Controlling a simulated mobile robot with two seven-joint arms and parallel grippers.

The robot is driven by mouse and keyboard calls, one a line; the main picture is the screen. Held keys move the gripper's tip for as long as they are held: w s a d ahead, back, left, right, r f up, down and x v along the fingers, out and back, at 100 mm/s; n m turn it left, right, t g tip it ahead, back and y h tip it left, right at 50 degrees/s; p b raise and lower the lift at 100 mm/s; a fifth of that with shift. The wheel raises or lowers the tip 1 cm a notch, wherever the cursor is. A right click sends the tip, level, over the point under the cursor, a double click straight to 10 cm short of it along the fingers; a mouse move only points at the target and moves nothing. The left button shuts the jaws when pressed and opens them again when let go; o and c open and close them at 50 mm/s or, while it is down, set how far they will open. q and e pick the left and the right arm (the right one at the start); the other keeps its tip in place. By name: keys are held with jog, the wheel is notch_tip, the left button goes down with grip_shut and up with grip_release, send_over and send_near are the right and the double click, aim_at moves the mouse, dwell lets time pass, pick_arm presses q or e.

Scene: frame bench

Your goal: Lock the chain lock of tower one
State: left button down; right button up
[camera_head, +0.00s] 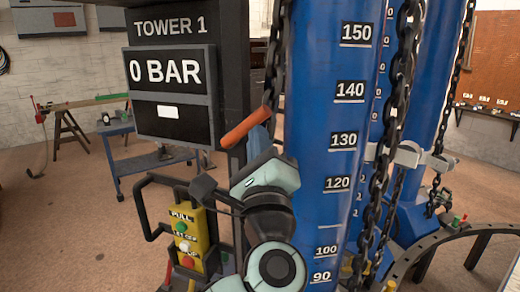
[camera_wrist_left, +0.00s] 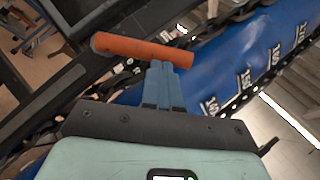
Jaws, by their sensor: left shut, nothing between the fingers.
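The orange handle (camera_head: 246,127) slants up to the right beside the blue tower column (camera_head: 335,215), just right of the TOWER 1 display. It is most likely the chain lock's handle. It also shows in the left wrist view (camera_wrist_left: 140,49), lying across the tips of my fingers. My left gripper (camera_head: 258,140) is shut with nothing between its blue fingers. In the left wrist view, the fingertips (camera_wrist_left: 166,66) are right at the handle's right part; whether they touch it I cannot tell. A dark chain (camera_head: 277,50) hangs behind the handle. My right gripper is out of view.
The TOWER 1 display (camera_head: 170,70) reads 0 BAR. A yellow button box (camera_head: 190,235) stands below it in a black frame. More heavy chains (camera_head: 395,100) hang along the tower's right side. A blue cart (camera_head: 155,165) and open floor lie at left.

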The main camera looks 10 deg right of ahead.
pick_arm(q)
jog(key=n, duration=0.1)
jog(key=r+n+y, duration=0.1)
jog(key=a+r+n+g+y, duration=0.1)
jog(key=n, duration=0.1)
jog(key=shift+w+r, duration=0.1)
jog(key=shift+w, duration=0.2)
jog(key=shift+w+a+r+n+g+y+p, duration=0.4)
jog(key=shift+w+a+r+n+g+p, duration=0.25)
jog(key=shift+n, duration=0.6)
jog(key=shift+w+a+r+n+g+y+p, duration=0.4)
jog(key=shift+a+r+n+g, duration=0.4)
jog(key=shift+n, duration=0.45)
jog(key=shift+s, duration=0.15)
